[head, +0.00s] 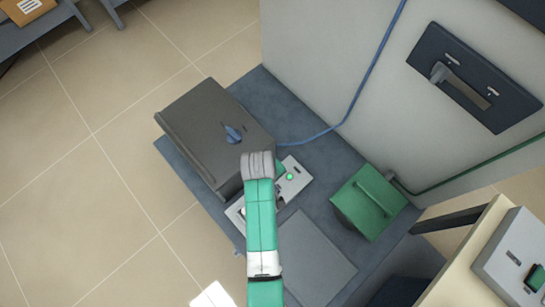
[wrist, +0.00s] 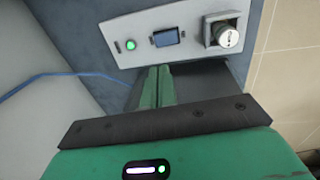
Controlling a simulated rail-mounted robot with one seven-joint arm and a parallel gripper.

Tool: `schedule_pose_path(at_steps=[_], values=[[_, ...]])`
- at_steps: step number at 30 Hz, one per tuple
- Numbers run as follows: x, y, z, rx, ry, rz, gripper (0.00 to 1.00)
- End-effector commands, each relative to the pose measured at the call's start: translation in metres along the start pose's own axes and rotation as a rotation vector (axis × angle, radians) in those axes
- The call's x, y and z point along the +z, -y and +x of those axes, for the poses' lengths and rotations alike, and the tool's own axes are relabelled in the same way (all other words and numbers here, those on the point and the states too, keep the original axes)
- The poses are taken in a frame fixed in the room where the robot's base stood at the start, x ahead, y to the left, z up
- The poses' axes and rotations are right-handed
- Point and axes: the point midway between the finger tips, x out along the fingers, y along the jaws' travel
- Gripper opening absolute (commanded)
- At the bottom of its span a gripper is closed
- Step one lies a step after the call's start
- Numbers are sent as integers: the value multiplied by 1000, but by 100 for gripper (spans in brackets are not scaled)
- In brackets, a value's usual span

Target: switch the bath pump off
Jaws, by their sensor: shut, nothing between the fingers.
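A light grey control panel (wrist: 190,35) crosses the top of the wrist view. It carries a lit green lamp (wrist: 131,44), a small dark blue screen or rocker (wrist: 167,38), and a round silver knob (wrist: 227,37) at the right. I cannot tell which of these is the pump's switch. My gripper (wrist: 159,70) is shut and empty, its green fingertips just below the blue part in the picture. Whether they touch the panel is unclear.
A blue cable (head: 365,85) runs up the wall. A wall-mounted lever plate (head: 472,78) is at upper right. Open floor lies left.

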Motion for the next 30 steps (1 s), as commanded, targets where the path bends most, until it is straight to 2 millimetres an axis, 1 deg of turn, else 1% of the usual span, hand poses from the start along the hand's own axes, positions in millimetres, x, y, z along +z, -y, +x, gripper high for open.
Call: schedule_pose_path(at_steps=[2,5,8,12,18,21,25,30], values=[[0,0,0,0,0,0,0],[0,1,9,-1,1,0,0],[0,1,28,-2,2,0,0],[1,1,60,-2,2,1,0],[0,1,104,-2,1,1,0],[0,1,121,-1,1,2,0],[0,1,135,-1,1,1,0],[0,0,141,-1,0,1,0]])
